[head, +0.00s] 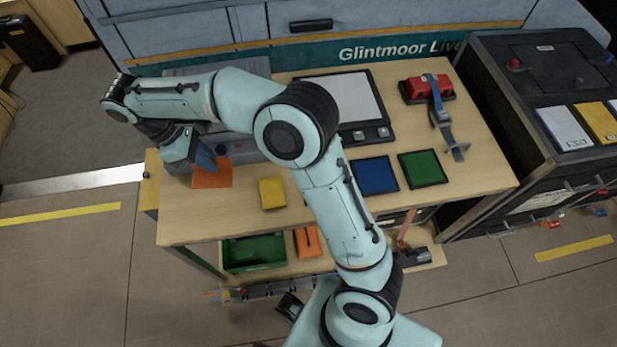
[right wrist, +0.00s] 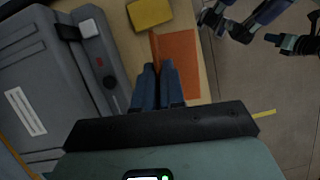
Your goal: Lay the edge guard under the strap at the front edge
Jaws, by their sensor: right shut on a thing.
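The edge guard looks like an orange angled piece (head: 212,173) at the left end of the worktable. It also shows in the right wrist view (right wrist: 181,62), just beyond my fingertips. My right gripper (head: 207,160) is shut on it, with the blue fingers close together at its edge. A grey-blue strap (head: 436,106) runs from a red block on a black base (head: 417,88) toward the front right of the table. Its metal-looking end piece (head: 456,150) lies near the right side. My right gripper is far left of this strap. My left gripper cannot be made out.
A yellow block (head: 272,193) lies right of the guard. A grey case (right wrist: 45,85) stands beside my right gripper. A flat panel (head: 357,98), a blue pad (head: 375,175) and a green pad (head: 422,168) occupy the middle. My right arm crosses above the table.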

